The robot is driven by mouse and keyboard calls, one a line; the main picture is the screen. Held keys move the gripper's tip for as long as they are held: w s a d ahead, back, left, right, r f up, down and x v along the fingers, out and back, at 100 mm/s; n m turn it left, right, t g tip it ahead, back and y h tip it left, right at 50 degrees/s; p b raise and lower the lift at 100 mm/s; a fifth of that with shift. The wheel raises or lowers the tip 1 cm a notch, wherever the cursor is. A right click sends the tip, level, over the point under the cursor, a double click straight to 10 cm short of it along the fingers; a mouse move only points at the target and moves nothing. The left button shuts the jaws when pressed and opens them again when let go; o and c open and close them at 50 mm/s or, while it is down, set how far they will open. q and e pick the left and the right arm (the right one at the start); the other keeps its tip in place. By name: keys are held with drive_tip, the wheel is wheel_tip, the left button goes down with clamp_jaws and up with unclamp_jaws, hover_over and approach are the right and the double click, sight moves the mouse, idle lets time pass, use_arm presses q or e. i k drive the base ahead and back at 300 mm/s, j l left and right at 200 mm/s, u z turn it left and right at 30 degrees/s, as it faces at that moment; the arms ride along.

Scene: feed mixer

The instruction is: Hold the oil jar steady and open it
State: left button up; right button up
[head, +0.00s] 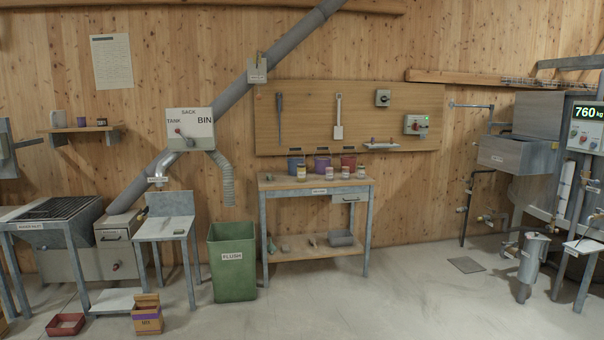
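Several small jars stand upright on the wooden top of the workbench (280,183) against the back wall. One jar (301,173) is at the left. Another jar (345,173) is at the middle right, and one more jar (361,171) stands beside it. Their labels are too small to read, so I cannot tell which is the oil jar. I cannot make out whether the lids are on. Neither of my grippers shows in the head view.
A green FLUSH bin (232,270) is left of the bench. A small metal table (167,228) stands farther left. The floor (400,300) before the bench is clear.

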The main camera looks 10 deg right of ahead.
sight(301, 171)
drive_tip(key=i+l+z, duration=0.35)
drive_tip(key=i, duration=0.25)
drive_tip(key=i+l+z, duration=0.35)
drive_tip(key=i, duration=0.3)
drive_tip(key=i+z, duration=0.35)
drive_tip(key=i, duration=0.3)
drive_tip(key=i+u, duration=0.15)
drive_tip(key=i, duration=0.5)
drive_tip(key=i+l+u, duration=0.15)
drive_tip(key=i, duration=0.5)
drive_tip(key=i+l+u, duration=0.1)
drive_tip(key=i, duration=0.5)
drive_tip(key=l, duration=0.1)
